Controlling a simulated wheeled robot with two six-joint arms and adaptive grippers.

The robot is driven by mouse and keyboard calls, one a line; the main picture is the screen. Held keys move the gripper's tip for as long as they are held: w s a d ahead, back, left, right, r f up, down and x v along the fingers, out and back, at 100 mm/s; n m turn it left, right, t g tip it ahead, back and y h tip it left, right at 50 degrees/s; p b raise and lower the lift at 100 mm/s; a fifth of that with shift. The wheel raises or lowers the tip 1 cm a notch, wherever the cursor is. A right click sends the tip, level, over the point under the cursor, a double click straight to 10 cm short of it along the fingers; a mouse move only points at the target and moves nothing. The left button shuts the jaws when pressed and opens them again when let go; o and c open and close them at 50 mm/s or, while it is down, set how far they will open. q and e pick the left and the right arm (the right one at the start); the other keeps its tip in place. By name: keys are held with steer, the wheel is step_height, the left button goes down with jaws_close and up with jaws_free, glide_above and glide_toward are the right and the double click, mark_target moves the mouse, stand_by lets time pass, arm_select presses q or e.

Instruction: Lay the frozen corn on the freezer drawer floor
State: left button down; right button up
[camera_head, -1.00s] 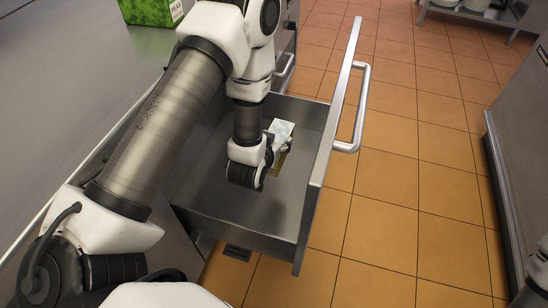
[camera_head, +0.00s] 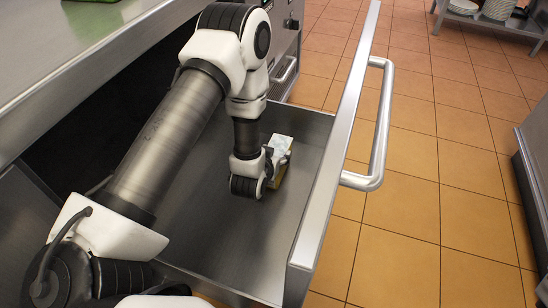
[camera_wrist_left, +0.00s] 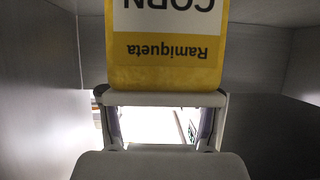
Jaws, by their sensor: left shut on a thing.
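The frozen corn (camera_head: 280,151) is a yellow and white pack. It is inside the open freezer drawer (camera_head: 230,245), near its far end. My left gripper (camera_head: 269,167) is shut on the pack, reaching down into the drawer. In the left wrist view the corn (camera_wrist_left: 167,60) fills the top middle, its label upside down, against the finger ends of my left gripper (camera_wrist_left: 161,98). The pack's underside is hidden, so I cannot tell whether it touches the floor. My right gripper is not in view.
The drawer's front panel with its bar handle (camera_head: 378,125) stands to the right of my arm. A steel counter (camera_head: 60,55) lies at upper left. The drawer floor nearer me is bare. A shelf with plates (camera_head: 480,10) stands far off on the tiled floor.

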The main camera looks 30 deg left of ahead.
arm_select(q)
steer(key=shift+f, duration=0.4)
steer(key=shift+c, duration=1.2)
jaws_free()
steer(key=shift+r, duration=0.2)
steer(key=p+v, duration=0.4)
steer(key=v, duration=0.8)
